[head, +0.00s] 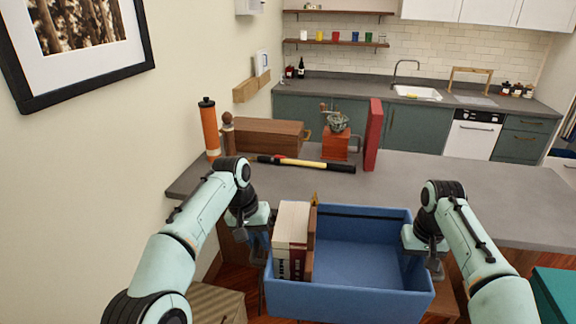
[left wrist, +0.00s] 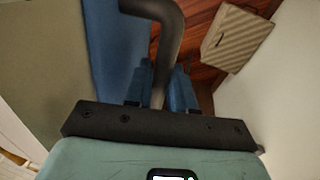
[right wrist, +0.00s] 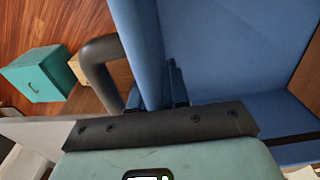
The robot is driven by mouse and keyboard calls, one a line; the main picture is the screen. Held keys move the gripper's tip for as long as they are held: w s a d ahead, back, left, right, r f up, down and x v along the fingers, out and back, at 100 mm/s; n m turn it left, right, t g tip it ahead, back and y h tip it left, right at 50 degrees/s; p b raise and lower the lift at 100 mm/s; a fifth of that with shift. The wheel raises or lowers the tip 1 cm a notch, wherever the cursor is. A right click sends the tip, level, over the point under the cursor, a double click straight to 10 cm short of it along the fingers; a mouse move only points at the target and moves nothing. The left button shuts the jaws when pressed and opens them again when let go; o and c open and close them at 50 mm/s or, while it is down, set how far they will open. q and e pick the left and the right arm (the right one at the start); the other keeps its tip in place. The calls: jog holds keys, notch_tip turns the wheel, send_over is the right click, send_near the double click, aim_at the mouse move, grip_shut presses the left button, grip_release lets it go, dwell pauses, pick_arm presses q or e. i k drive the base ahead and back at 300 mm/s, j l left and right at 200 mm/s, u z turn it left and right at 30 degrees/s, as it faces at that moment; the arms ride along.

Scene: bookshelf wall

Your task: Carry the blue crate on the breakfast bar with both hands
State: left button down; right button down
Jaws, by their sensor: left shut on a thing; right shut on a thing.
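The blue crate (head: 350,303) is in front of the near edge of the grey breakfast bar (head: 450,187), looking roughly level. White and dark red books (head: 291,225) and a brown board stand at its left end; the rest looks empty. My left gripper (head: 257,226) is shut at the crate's left side; a dark curved handle and blue wall (left wrist: 115,50) show in the left wrist view. My right gripper (head: 430,245) is shut at the right side, its fingers about the crate's wall (right wrist: 148,45) beside a dark handle. The crate's underside is hidden.
On the bar's left part are an orange bottle (head: 209,130), a wooden box (head: 268,134), a yellow-black tool (head: 305,163), an orange-red grinder (head: 335,147) and a red book (head: 373,135). The bar's middle and right are clear. A teal cabinet (head: 556,292) stands at lower right.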

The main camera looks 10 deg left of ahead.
aim_at(316, 189)
jog(key=i+j, duration=0.25)
jog(key=i, duration=0.25)
jog(key=i+j, duration=0.3)
jog(key=i, duration=0.2)
